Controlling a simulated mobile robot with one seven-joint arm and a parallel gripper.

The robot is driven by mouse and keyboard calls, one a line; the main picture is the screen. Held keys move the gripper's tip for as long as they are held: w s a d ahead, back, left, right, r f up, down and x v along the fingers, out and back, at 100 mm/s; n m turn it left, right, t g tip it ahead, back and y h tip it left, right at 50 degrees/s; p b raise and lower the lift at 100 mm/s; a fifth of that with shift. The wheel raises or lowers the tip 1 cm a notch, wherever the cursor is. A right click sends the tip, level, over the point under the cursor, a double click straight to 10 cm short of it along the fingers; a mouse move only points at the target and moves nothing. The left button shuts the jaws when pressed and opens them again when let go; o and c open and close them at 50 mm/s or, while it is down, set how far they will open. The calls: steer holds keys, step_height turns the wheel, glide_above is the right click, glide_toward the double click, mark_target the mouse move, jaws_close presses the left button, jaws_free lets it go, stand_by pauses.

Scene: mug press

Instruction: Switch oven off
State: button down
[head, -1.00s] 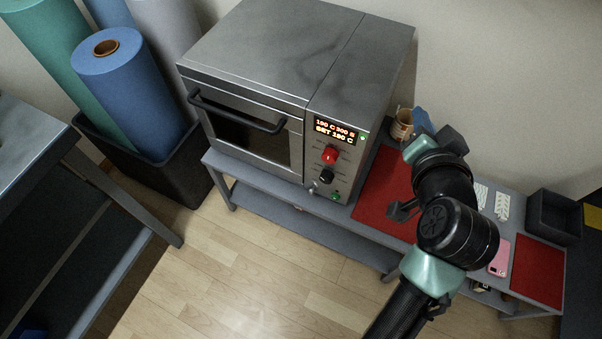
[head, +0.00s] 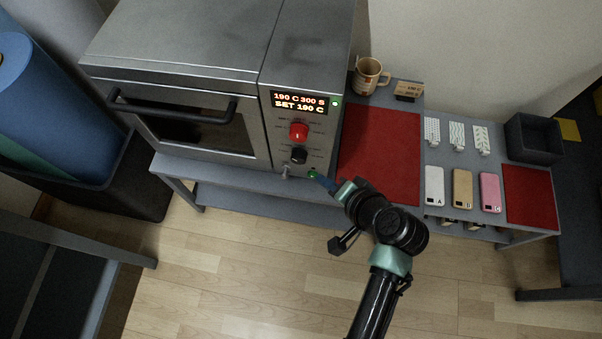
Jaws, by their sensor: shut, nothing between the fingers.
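The grey metal oven (head: 210,55) stands on the bench with its door closed. Its lit display (head: 299,103) reads 190 C 300 S and SET 190 C. A green light (head: 335,101) glows beside it. Below are a red knob (head: 299,131), a black knob (head: 299,155), a small metal switch (head: 286,170) and a green-lit spot (head: 312,175) low on the panel.
A red mat (head: 380,155) lies right of the oven, with a mug (head: 369,76) behind it. Phone cases (head: 462,190), patterned strips (head: 457,136), a second red mat (head: 531,198) and a dark bin (head: 534,138) are farther right. A dark container with blue rolls stands left. The floor in front is open.

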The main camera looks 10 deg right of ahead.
steer(key=b, duration=0.3)
glide_toward(287, 170)
steer(key=w+d, duration=0.1)
steer(key=w, duration=0.2)
steer(key=a+f, duration=0.1)
steer(key=a+f+b, duration=0.1)
steer(key=f, duration=0.1)
steer(key=shift+a+f, duration=0.3)
